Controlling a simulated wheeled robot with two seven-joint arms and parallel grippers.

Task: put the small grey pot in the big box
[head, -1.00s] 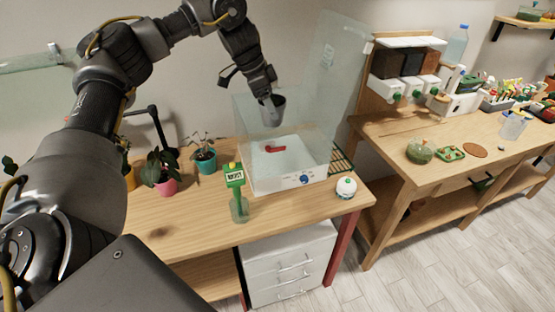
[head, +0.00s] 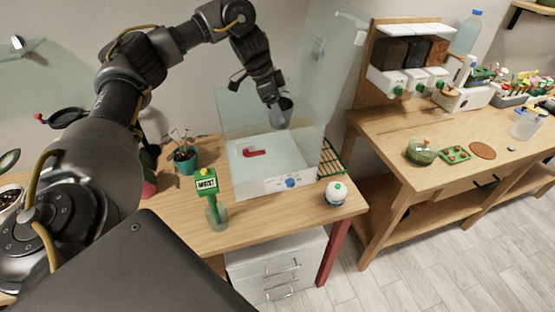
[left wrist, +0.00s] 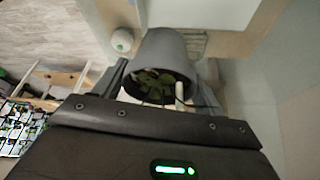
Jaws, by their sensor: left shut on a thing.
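The small grey pot (head: 285,112) is held tilted by my left gripper (head: 273,99), which is shut on it. In the left wrist view the pot (left wrist: 166,48) sits between the fingers of the left gripper (left wrist: 162,82), with green leaves inside its mouth. The big box has clear walls and a white front panel (head: 262,190), with its clear lid (head: 338,65) standing open. In the head view the pot shows over the back right part of the box, above its floor. I cannot tell its exact height against the rim. My right gripper is not in view.
A red piece (head: 254,152) lies in the box. A green sign in a glass jar (head: 216,215), a white and green round item (head: 336,193) and a teal potted plant (head: 185,157) stand nearby. A dark green rack (head: 331,160) lies right of the box.

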